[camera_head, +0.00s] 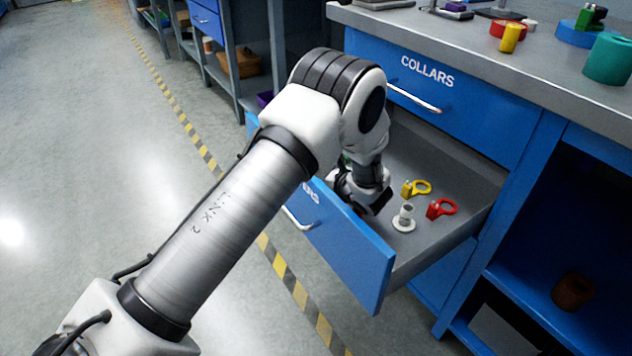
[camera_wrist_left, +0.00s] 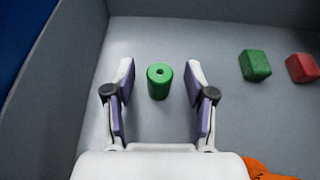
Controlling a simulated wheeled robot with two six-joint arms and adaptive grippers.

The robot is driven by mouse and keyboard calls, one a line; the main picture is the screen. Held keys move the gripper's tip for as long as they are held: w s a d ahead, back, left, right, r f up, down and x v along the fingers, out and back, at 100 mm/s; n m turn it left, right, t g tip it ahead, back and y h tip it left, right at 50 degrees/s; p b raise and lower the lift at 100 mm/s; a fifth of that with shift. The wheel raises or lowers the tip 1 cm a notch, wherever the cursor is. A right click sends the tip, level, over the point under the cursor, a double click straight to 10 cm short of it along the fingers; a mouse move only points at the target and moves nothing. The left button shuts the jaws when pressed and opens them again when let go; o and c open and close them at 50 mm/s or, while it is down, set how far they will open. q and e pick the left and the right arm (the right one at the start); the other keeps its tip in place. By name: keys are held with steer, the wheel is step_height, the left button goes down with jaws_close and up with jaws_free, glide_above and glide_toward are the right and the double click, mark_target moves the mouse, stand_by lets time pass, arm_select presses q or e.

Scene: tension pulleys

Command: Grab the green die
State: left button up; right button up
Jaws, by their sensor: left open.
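In the left wrist view, a green cylinder (camera_wrist_left: 160,81) with a small hole in its top stands upright on the grey drawer floor. My left gripper (camera_wrist_left: 160,78) is open, with one finger on each side of the cylinder and a visible gap on both sides. A green block (camera_wrist_left: 254,65) lies to the right, outside the fingers. I cannot tell for sure which green piece is the die. In the head view my left gripper (camera_head: 362,195) reaches down into the open drawer (camera_head: 455,165), and the arm hides the green pieces. My right gripper is not in view.
A red block (camera_wrist_left: 302,68) and an orange piece (camera_wrist_left: 268,172) are at the right in the wrist view. The drawer also holds a yellow ring-ended piece (camera_head: 420,187), a red one (camera_head: 441,208) and a pale flanged piece (camera_head: 404,218). The drawer front (camera_head: 350,247) stands close to my gripper.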

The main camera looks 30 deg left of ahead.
arm_select(q)
steer(key=shift+r, duration=0.15)
steer(key=shift+c, duration=1.4)
jaws_close()
